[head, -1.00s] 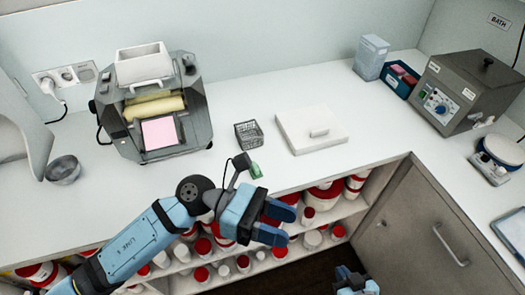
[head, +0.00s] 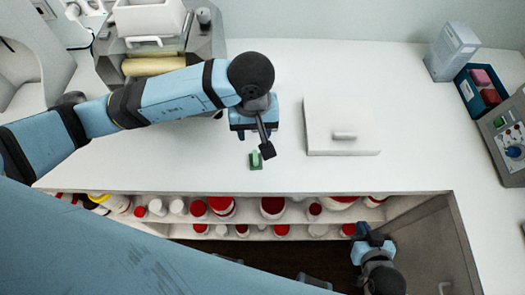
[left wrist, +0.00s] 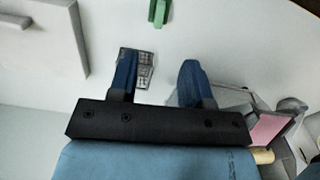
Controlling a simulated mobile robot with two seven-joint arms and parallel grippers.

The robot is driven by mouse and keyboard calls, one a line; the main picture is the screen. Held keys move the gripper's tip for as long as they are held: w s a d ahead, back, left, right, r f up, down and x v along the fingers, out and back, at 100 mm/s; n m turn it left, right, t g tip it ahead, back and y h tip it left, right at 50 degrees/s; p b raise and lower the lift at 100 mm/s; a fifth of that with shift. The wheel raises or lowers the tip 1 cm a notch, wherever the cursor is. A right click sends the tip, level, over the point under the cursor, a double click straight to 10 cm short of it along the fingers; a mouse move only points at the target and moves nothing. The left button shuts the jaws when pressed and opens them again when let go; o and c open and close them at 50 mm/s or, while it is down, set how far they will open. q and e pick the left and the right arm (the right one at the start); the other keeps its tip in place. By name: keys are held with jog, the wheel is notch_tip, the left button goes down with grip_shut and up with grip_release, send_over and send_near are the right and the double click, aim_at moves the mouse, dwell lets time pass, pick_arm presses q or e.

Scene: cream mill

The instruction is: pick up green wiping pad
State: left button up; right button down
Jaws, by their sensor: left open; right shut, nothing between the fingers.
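The green wiping pad (head: 255,160) lies on the white counter near its front edge, just in front of my left gripper. My left gripper (head: 255,132) is open and empty above the counter, pointing down. In the left wrist view the pad (left wrist: 158,12) is at the top edge, partly cut off, beyond the open fingers (left wrist: 157,68) and apart from them. My right gripper (head: 373,243) is shut and empty, low in front of the open shelves.
A white lid (head: 330,115) lies to the right. The roller machine (head: 205,35) is at left behind my arm. Shelves of red-capped jars (head: 272,207) are below.

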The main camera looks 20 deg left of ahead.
pick_arm(q)
jog(key=p, duration=0.1)
send_over(255, 156)
jog(key=f, duration=0.4)
jog(key=s+f, duration=0.1)
jog(key=f, duration=0.2)
jog(key=shift+d+f, duration=0.1)
jog(key=shift+w+f, duration=0.1)
jog(key=shift+f, duration=0.45)
jog(key=f, duration=0.1)
jog(key=f+p, duration=0.1)
jog(key=f, duration=0.1)
jog(key=f+p, duration=0.1)
jog(key=shift+w+f, duration=0.15)
jog(key=shift+w, duration=0.25)
jog(key=shift+f, duration=0.3)
grip_shut()
